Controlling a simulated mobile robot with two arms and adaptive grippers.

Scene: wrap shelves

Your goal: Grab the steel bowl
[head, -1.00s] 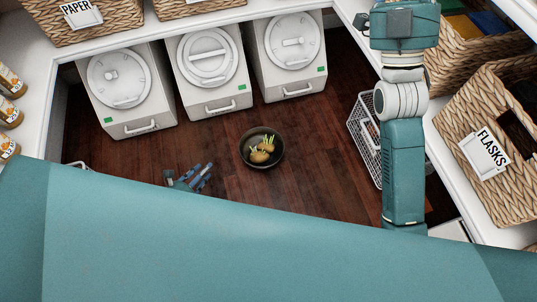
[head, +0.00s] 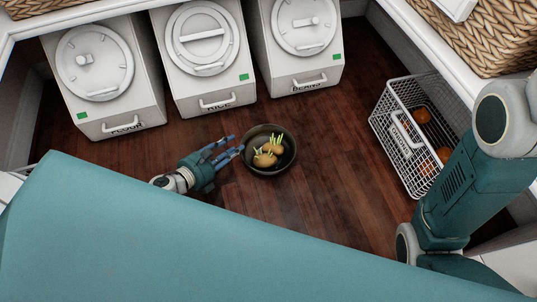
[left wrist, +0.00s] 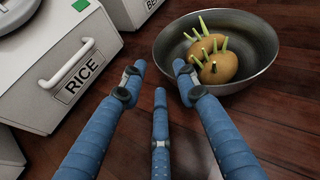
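The steel bowl (head: 258,168) sits on the dark wood floor and holds sprouting potatoes (head: 266,154). In the left wrist view the bowl (left wrist: 262,66) is at the upper right, grey and metallic, with the potatoes (left wrist: 216,58) inside. My left gripper (head: 232,147) has its blue fingers spread and pointing at the bowl's left side. In the left wrist view the fingers of my left gripper (left wrist: 158,78) are apart with nothing between them, and the right one is close to the bowl's near rim. I cannot tell whether it touches. My right gripper is not in view.
White bins marked flour (head: 104,80), rice (head: 206,60) and beans (head: 300,45) stand behind the bowl. A white wire basket (head: 402,150) with orange items is at the right. A wicker basket (head: 470,40) is on the right shelf. Floor around the bowl is clear.

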